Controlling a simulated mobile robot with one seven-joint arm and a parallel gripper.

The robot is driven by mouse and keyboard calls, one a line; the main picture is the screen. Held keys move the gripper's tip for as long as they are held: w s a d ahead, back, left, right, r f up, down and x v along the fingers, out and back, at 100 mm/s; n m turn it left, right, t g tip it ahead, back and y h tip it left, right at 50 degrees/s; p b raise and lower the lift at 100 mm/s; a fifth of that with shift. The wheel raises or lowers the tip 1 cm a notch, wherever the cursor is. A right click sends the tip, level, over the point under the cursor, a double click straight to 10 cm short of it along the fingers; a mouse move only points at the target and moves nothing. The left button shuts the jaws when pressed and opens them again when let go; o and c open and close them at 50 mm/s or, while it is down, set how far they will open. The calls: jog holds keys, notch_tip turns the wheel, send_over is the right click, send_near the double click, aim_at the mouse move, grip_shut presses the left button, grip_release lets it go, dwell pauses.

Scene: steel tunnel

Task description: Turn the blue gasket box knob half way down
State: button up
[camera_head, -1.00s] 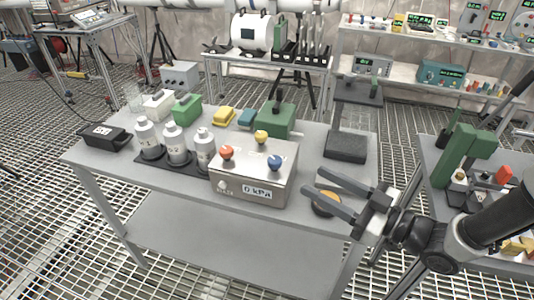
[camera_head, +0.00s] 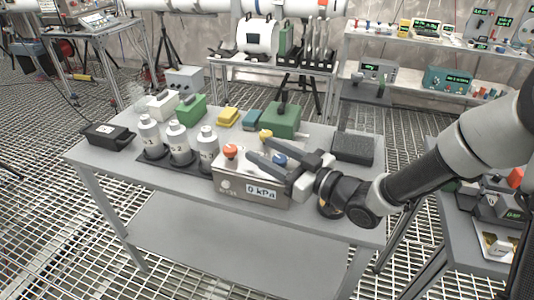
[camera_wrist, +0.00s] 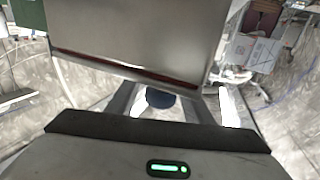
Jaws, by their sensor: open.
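The steel gasket box (camera_head: 233,187) stands on the near table, with a "0 kPa" display on its front. On top are an orange-red knob (camera_head: 231,151), a yellow knob (camera_head: 265,135) and the blue knob (camera_head: 279,159). My gripper (camera_head: 258,149) is open over the right part of the box, its two fingers on either side of the blue knob. In the wrist view the dark blue knob (camera_wrist: 160,98) shows between the spread fingers, its lower part hidden by my gripper. I cannot tell whether the fingers touch it.
Grey bottles (camera_head: 179,143) stand in a black tray just left of the box. A green box (camera_head: 283,121) is behind it, and a dark block (camera_head: 352,148) lies to the right. A black case (camera_head: 108,135) is at the table's left end.

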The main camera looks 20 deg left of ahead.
jog(key=shift+a, duration=0.1)
jog(key=c, duration=1.1)
jog(key=shift+o, duration=0.2)
jog(key=shift+f+t, duration=0.1)
jog(key=shift+t, duration=0.2)
